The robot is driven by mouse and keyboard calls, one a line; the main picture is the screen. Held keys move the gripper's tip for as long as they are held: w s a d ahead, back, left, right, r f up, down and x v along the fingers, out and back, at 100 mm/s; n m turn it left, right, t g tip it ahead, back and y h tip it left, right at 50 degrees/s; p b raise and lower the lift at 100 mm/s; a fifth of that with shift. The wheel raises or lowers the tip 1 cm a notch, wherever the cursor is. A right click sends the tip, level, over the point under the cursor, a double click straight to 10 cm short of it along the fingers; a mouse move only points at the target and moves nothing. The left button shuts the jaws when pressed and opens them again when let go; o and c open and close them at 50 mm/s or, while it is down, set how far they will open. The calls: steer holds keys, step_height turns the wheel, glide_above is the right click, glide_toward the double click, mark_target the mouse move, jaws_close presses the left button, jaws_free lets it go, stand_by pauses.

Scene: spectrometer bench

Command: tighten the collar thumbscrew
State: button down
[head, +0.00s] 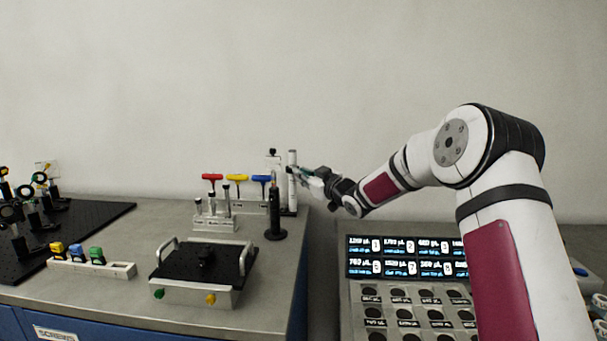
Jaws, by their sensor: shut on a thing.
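My gripper (300,172) is at the back right corner of the bench, small in the head view, with its fingertips pointing left at a pale upright post (292,156). It is shut on a small part at the side of this post, which appears to be the collar thumbscrew. The thumbscrew and collar are too small and too covered by the fingers to make out. A black post holder (275,223) with a thin rod stands just in front and to the left, apart from the gripper.
A rack (216,224) with red, yellow and blue T-handled tools stands left of the post. A black-topped tray with handles (165,247) lies in front. A white block (122,270) holds coloured items. Optics mounts fill the far left. A display panel (408,258) is below my arm.

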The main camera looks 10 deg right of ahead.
stand_by(0.3)
steer(key=c, duration=1.6)
jaws_free()
steer(key=shift+s, duration=0.1)
steer(key=v, duration=1.2)
